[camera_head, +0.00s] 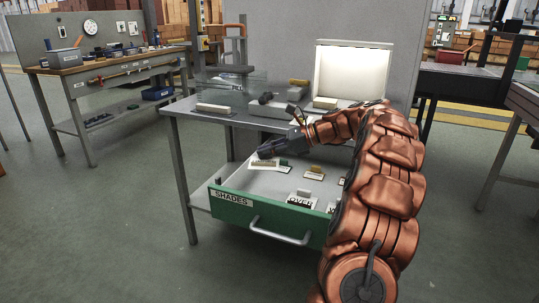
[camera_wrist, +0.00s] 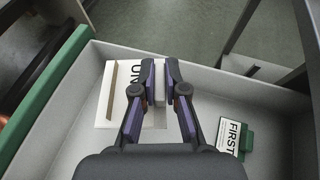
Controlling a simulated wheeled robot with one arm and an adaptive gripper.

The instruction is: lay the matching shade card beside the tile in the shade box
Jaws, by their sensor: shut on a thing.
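My gripper (camera_wrist: 160,78) is inside the open drawer, shut on a pale block that stands on a white card (camera_wrist: 112,80). The card bears black letters, partly hidden by my fingers; "UN" can be read. A brown strip lies on it. In the head view my gripper is at the left part of the drawer, with the card (camera_head: 262,164) under it. I cannot tell whether the card is lifted. The lit shade box (camera_head: 352,72) stands at the back of the bench top. A pale yellowish tile (camera_head: 325,103) lies at its front.
The green-fronted drawer (camera_head: 232,212) is labelled SHADES. It holds several other cards, including one with a green block marked FIRST (camera_wrist: 232,134). A pale bar (camera_head: 213,108), a grey block (camera_head: 268,110) and a clear panel (camera_head: 240,84) occupy the bench top left of the box.

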